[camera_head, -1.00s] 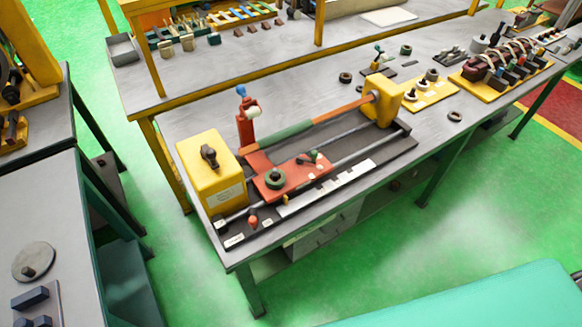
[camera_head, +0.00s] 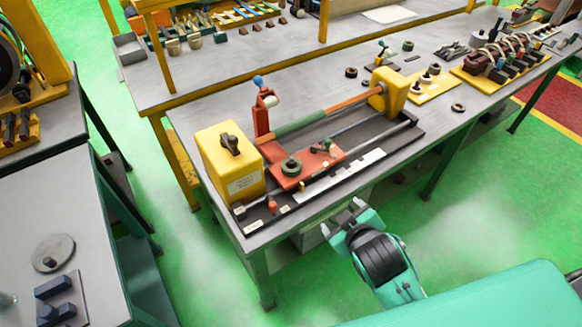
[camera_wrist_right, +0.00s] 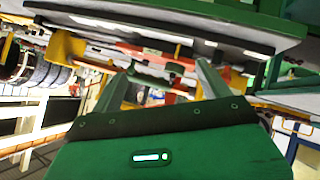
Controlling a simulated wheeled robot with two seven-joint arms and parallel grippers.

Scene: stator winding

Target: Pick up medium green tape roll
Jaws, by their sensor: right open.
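A green tape roll (camera_head: 291,167) lies on the red carriage of the winding machine, in the head view. A smaller-looking green ring (camera_head: 408,46) lies farther back on the same bench; I cannot tell for sure which is the medium roll. My right gripper (camera_head: 342,216) is open and empty, in front of the bench's front edge and apart from both. In the right wrist view its two fingers (camera_wrist_right: 162,80) are spread, with the bench edge and blurred red and yellow parts beyond; no roll is clear there. My left gripper is not in view.
The yellow-ended winding machine (camera_head: 232,165) with its long rod fills the bench's near part. Several dark rings, including one near the front edge (camera_head: 458,107), and a yellow tool board (camera_head: 435,88) lie to the right. The bench front edge (camera_head: 330,197) is beside my gripper.

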